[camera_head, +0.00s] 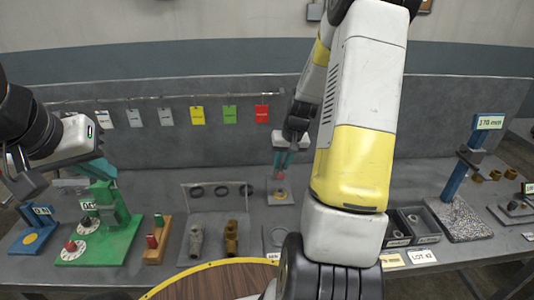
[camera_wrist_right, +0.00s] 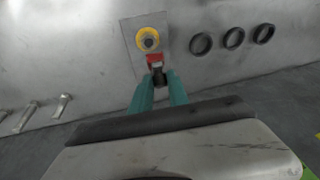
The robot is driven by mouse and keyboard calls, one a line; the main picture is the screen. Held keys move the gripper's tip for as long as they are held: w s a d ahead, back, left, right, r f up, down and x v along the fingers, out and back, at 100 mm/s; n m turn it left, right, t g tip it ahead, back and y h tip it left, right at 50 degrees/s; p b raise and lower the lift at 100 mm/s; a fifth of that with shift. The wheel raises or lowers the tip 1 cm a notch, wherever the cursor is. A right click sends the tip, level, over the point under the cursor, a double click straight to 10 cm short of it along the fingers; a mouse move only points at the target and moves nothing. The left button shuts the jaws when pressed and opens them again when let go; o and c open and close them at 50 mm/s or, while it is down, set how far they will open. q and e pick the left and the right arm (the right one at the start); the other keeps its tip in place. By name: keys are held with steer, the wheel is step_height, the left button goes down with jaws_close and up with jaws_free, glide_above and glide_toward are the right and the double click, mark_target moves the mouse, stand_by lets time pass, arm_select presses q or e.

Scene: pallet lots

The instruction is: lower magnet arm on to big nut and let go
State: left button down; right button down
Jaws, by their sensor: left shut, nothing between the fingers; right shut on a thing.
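My right gripper (camera_head: 282,164) points down at the back of the bench, its teal fingers shut on the magnet arm (camera_wrist_right: 155,62), a small part with a red block and a dark end. In the right wrist view the fingers (camera_wrist_right: 160,85) close around its dark end. Just beyond the red block is a yellow ring with a dark round centre (camera_wrist_right: 149,39) on a grey plate (camera_wrist_right: 131,31); the centre appears to be the big nut. Whether the magnet arm touches it I cannot tell. My left gripper (camera_head: 97,168) is shut and empty at the left, above a green stand.
The green stand (camera_head: 118,236) with dials and a blue stand (camera_head: 35,232) are at left. Dark rings (camera_head: 221,190) and metal fittings (camera_head: 231,238) lie left of the right gripper. Grey bins (camera_head: 417,222) and a blue post stand (camera_head: 458,180) are at right. Coloured tags hang behind.

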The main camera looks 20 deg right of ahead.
steer(key=c, duration=1.3)
jaws_free()
steer(key=shift+s+a+f, duration=0.1)
steer(key=shift+s+a, duration=0.05)
steer(key=shift+s, duration=0.05)
steer(key=shift+w, duration=0.1)
steer(key=shift+r, duration=0.25)
steer(key=v, duration=0.7)
steer(key=shift+r, duration=0.2)
